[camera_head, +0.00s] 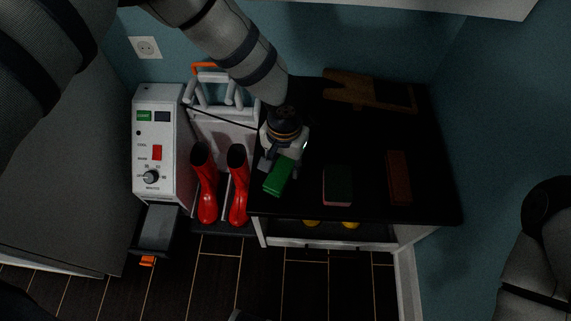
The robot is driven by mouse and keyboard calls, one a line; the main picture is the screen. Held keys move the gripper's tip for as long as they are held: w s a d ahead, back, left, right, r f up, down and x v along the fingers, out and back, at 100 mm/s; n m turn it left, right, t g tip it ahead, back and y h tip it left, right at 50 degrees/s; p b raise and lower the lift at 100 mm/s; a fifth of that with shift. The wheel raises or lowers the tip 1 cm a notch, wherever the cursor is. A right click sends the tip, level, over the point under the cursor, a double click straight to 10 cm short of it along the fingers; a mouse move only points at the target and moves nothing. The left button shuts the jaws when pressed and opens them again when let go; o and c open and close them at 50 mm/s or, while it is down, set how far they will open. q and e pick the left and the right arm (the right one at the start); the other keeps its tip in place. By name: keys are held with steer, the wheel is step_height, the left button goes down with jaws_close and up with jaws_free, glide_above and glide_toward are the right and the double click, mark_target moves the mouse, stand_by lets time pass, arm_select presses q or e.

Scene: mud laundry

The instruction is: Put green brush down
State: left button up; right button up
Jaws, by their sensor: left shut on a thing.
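The green brush (278,177) is at the front left part of the black bench top (310,195). My left gripper (279,161) comes down from above and is shut on the brush. The brush lies at a slant just below the fingers. I cannot tell whether its underside touches the bench top. My right gripper is not in view; only part of my right arm shows at the right edge.
Bare bench surface lies between the objects.

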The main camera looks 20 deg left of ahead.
mark_target(285, 166)
arm_select(q)
steer(key=shift+f, duration=0.55)
steer(key=shift+r, duration=0.1)
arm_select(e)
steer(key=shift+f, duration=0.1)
arm_select(q)
steer(key=o, duration=1)
step_height(285, 166, up, 12)
steer(key=p, duration=0.2)
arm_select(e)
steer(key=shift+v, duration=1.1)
arm_select(q)
steer(key=shift+s, duration=0.1)
